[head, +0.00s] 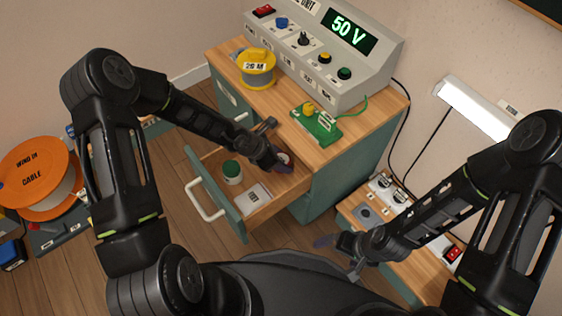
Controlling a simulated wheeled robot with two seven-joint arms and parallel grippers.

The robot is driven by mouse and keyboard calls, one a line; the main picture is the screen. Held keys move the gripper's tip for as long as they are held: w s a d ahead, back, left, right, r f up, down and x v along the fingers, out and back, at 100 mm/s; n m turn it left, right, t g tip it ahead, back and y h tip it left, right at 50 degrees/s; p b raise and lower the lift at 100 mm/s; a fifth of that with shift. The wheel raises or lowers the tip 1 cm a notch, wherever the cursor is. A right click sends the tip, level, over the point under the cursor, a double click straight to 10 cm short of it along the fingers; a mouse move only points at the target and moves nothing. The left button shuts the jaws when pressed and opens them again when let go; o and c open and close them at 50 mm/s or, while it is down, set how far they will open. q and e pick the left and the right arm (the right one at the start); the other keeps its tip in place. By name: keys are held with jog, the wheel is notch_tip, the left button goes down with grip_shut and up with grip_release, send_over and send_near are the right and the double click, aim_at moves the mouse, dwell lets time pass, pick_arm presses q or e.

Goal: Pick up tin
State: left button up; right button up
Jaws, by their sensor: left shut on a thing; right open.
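My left gripper (281,163) is inside the open drawer (205,187), near its back right. It is shut on a small pale round thing (284,158), which looks like a tin; the fingers hide much of it. A white pot with a green lid (232,172) stands in the drawer to the left of this gripper, apart from it. My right gripper (338,254) is open and empty, low in front of the drawer unit, near the small bench on the right.
A flat pale labelled item (253,198) lies in the drawer. Above are the wooden top with a yellow spool (257,68), a green key-like device (317,124) and the grey 50 V unit (330,55). A low bench (367,213) with sockets stands right; an orange cable reel (40,172) is left.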

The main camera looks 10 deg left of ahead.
pick_arm(q)
jog(key=shift+c, duration=1.4)
jog(key=shift+r, duration=0.15)
pick_arm(e)
jog(key=shift+r, duration=0.1)
pick_arm(q)
jog(key=shift+r+p, duration=0.45)
jog(key=shift+s+a+r, duration=0.15)
jog(key=shift+a, duration=0.05)
jog(key=s+a+p, duration=0.1)
jog(key=s+a, duration=0.1)
jog(key=s+a+p, duration=0.2)
jog(key=a, duration=0.1)
jog(key=shift+s+a, duration=0.3)
notch_tip(320, 180, up, 14)
jog(key=p, duration=1.1)
jog(key=shift+s+f, duration=0.1)
jog(key=shift+f, duration=0.1)
jog(key=shift+a, duration=0.1)
pick_arm(e)
notch_tip(320, 180, up, 15)
jog(key=s+a, duration=0.1)
jog(key=shift+s+a+f, duration=0.15)
jog(key=shift+f, duration=0.05)
jog(key=shift+c, duration=0.4)
